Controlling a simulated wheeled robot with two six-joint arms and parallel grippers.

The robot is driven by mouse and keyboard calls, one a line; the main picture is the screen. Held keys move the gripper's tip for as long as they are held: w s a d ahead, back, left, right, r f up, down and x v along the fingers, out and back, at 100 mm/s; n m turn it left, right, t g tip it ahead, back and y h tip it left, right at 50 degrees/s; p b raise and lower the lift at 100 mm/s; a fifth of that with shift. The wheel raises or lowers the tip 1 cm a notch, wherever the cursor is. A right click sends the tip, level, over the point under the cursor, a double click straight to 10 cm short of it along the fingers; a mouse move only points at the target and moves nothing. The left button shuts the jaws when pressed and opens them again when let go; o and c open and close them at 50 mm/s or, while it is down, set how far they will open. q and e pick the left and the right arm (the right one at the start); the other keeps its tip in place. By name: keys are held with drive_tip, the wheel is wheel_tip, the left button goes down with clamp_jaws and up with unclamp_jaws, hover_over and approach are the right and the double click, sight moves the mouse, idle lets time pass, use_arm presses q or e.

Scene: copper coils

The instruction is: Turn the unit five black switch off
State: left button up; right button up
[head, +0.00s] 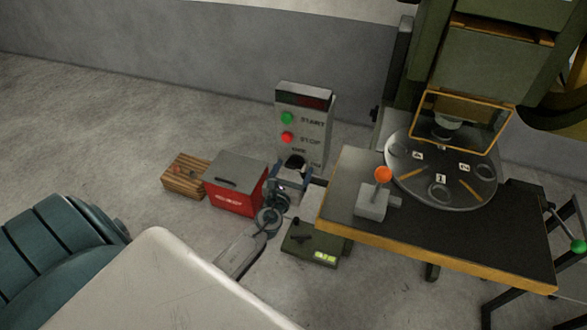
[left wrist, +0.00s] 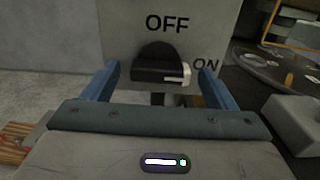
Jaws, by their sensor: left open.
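The grey control box (head: 306,125) stands at the middle of the head view, with a dark display, a green START button (head: 287,118) and a red STOP button (head: 287,138). Its black switch (head: 296,162) is low on the front face. In the left wrist view the black switch (left wrist: 160,65) lies below the word OFF, and its white mark is at the right, beside the word ON. My left gripper (head: 291,175) is open in front of the switch. Its blue fingers (left wrist: 157,78) stand either side of the knob, apart from it. No unit number is readable.
A red box with a grey lid (head: 237,185) and a wooden crate (head: 186,175) stand left of my gripper. A dark-topped table (head: 440,240) with an orange-knobbed lever (head: 382,175) and a round dial plate (head: 455,195) is close on the right. A green scale-like device (head: 312,245) is below.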

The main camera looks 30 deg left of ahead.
use_arm(q)
drive_tip(key=shift+w, duration=0.25)
drive_tip(key=c, duration=1)
